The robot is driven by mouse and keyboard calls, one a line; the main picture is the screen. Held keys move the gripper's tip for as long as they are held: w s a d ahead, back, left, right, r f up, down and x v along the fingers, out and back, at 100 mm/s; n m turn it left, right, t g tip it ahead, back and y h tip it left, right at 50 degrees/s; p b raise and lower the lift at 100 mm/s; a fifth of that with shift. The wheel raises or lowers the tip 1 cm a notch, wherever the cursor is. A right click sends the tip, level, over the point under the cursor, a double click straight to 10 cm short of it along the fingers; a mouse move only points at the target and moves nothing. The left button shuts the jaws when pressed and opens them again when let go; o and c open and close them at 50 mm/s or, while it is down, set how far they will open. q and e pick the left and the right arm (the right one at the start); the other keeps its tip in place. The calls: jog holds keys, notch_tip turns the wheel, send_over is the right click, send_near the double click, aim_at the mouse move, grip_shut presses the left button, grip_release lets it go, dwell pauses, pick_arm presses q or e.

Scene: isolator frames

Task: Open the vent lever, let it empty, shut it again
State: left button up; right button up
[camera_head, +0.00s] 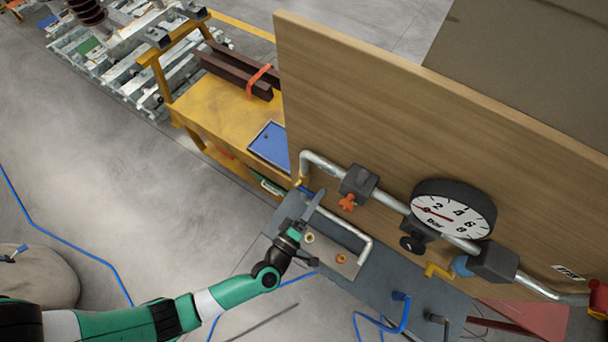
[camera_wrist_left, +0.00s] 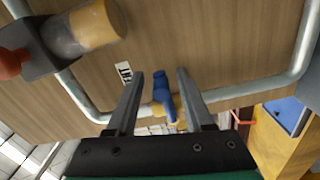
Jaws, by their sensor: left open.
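A blue lever (camera_wrist_left: 162,92) with a yellow fitting sits on the pipe against the wooden board. In the wrist view it stands between my left fingers, with no clear contact on either side. In the head view only a bit of it (camera_head: 305,190) shows at the pipe's left end, behind my gripper. My left gripper (camera_head: 316,230) is open and empty in front of it; its fingers also show in the wrist view (camera_wrist_left: 160,76). The round gauge (camera_head: 453,210) has a red needle pointing left, towards the low numbers. My right gripper is out of view.
The grey bench (camera_head: 375,285) lies below. A yellow cart (camera_head: 215,105) stands behind left. Floor at left is mostly clear, with a blue hose.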

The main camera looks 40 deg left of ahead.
pick_arm(q)
jog(key=s+d, duration=0.1)
jog(key=s, duration=0.8)
jog(key=shift+p, duration=0.3)
